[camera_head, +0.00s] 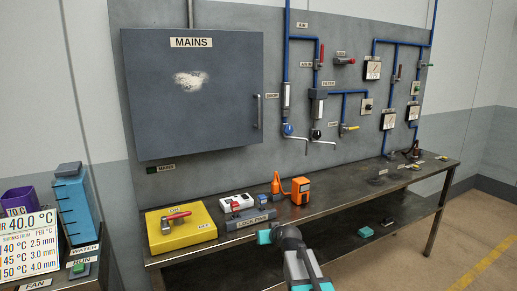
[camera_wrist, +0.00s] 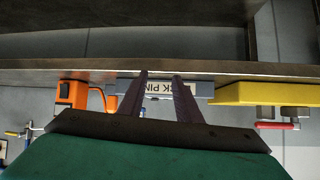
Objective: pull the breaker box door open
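The breaker box door (camera_head: 215,110) is a large dark grey panel on the wall board at the left in the head view. In the head view my arm is low in front of the bench, well below and apart from the handle; the fingers are not clear there.
The bench (camera_head: 345,190) runs below the board. On it are a yellow ON/OFF block (camera_head: 190,232) with a red lever, an orange device (camera_head: 301,190) and a white switch box (camera_head: 236,202). Blue pipes and gauges (camera_head: 372,69) are right of the door. Floor at right is clear.

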